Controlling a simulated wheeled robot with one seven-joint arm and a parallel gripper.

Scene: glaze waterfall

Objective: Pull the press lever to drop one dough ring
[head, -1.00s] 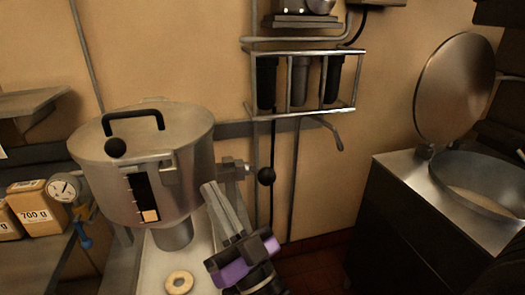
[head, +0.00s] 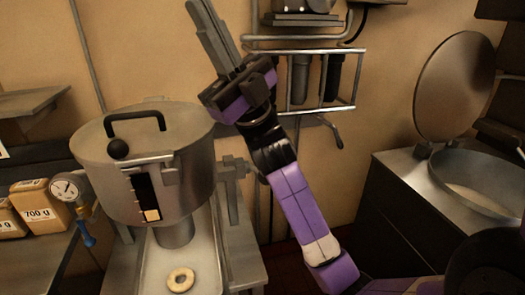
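The dough press is a steel drum (head: 190,150) with a black lid handle and ball knob, a dark level window and a spout underneath. One pale dough ring (head: 181,280) lies on the tray (head: 208,262) below the spout. The metal lever bracket (head: 234,172) shows at the drum's right side. My gripper (head: 200,8) is raised above and right of the drum, fingers pointing up. Its two fingers look shut together with nothing between them, apart from the lever.
A wall rack (head: 318,107) with dark cylinders is behind my arm. A round pan (head: 480,180) with a raised lid (head: 452,85) stands at the right. A gauge (head: 66,188) and 700 g boxes (head: 40,205) are at the left.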

